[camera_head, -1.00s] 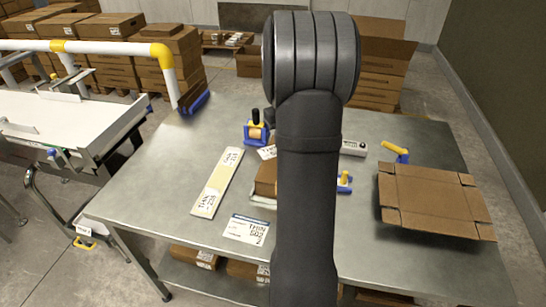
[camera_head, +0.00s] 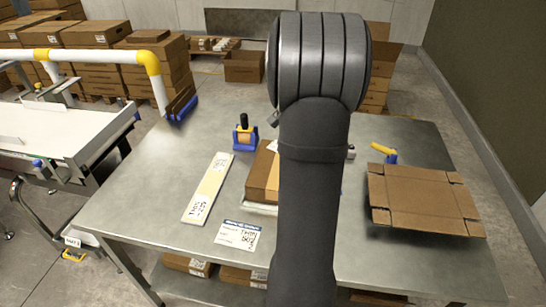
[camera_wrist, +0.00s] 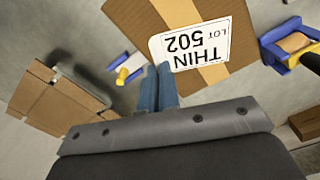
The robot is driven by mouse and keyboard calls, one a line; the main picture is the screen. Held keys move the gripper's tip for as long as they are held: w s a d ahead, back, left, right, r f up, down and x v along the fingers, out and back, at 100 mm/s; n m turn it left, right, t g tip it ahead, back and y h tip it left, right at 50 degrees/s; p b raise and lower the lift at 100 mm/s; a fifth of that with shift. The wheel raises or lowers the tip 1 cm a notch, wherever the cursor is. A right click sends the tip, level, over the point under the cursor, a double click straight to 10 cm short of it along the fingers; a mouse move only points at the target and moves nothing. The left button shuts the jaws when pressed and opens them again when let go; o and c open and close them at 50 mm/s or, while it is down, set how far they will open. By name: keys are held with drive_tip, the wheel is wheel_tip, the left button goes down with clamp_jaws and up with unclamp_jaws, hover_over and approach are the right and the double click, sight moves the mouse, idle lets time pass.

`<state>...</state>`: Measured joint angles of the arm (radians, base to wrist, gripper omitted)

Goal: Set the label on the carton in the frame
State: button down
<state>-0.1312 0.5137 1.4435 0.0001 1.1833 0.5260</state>
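The brown carton (camera_head: 262,178) lies on the metal table, partly hidden behind my arm in the head view. In the wrist view its top (camera_wrist: 135,14) carries a tan strip of tape. The white label (camera_wrist: 200,42), printed THIN LOT 502, is over the carton top and across the tape; whether it touches is unclear. Only a corner of the label (camera_head: 272,146) shows in the head view. My gripper (camera_wrist: 160,68) has its blue fingers close together at the label's edge, seemingly pinching it. I cannot make out a frame on the carton; the label may cover it.
A long strip with labels (camera_head: 208,188) and a printed sheet (camera_head: 238,235) lie left and in front. A flattened carton (camera_head: 422,200) lies right. A yellow-handled tool (camera_wrist: 128,72) lies nearby.

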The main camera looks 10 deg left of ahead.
drive_tip(key=a+f, duration=0.1)
drive_tip(key=a, duration=0.1)
drive_tip(key=w+a+f, duration=0.1)
drive_tip(key=a, duration=0.1)
drive_tip(key=w+a+f, duration=0.1)
drive_tip(key=a+f, duration=0.1)
drive_tip(key=shift+a, duration=0.15)
drive_tip(key=shift+f, duration=2)
drive_tip(key=shift+f, duration=0.1)
drive_tip(key=c, duration=1.7)
unclamp_jaws()
drive_tip(key=shift+f, duration=0.1)
wheel_tip(320, 180, up, 12)
drive_tip(key=shift+r, duration=0.2)
drive_tip(key=shift+f, duration=4.15)
